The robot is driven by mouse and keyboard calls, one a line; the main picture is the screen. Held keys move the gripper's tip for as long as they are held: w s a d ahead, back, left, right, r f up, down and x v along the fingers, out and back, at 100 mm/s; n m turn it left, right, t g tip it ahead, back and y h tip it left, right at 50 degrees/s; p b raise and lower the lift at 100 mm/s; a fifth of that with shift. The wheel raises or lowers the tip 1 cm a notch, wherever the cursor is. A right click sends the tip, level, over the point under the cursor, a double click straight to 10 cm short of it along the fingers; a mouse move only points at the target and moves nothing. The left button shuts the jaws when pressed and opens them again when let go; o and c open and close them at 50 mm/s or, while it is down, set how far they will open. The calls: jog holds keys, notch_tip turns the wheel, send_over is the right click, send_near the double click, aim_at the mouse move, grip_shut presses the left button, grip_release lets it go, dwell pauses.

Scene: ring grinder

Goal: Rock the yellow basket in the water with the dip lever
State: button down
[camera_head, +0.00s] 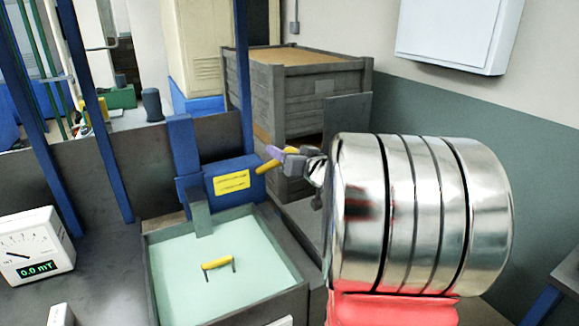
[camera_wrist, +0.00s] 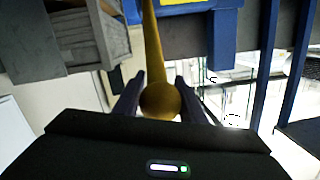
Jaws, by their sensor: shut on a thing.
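The dip lever (camera_head: 267,166) is a yellow bar that sticks out from a blue box beside the water tank (camera_head: 160,275). In the wrist view the lever (camera_wrist: 153,45) ends in a round yellow knob. My gripper (camera_head: 288,155) is at the lever's outer end, with its fingers (camera_wrist: 158,98) on either side of the knob, shut on it. The yellow basket (camera_head: 218,263) shows only as a yellow handle on two dark uprights above the pale green water. Its body under the water cannot be seen.
The blue box (camera_head: 210,185) with a yellow label stands at the tank's back edge. A white meter (camera_head: 38,245) reading 0.0 mT is on the bench at left. A grey wooden crate (camera_head: 310,95) stands behind the lever. Blue posts (camera_head: 100,120) rise at left.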

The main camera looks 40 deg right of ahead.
jog(key=shift+w+d+r, duration=0.15)
jog(key=shift+w+r, duration=0.1)
jog(key=shift+r, duration=0.05)
jog(key=c, duration=1.2)
grip_release()
jog(key=shift+o, duration=0.2)
jog(key=s+a+r, duration=0.1)
jog(key=s+a, duration=0.1)
jog(key=s, duration=1.1)
jog(key=shift+s+a+r, duration=0.15)
jog(key=shift+s+r, duration=0.05)
jog(key=shift+s, duration=0.05)
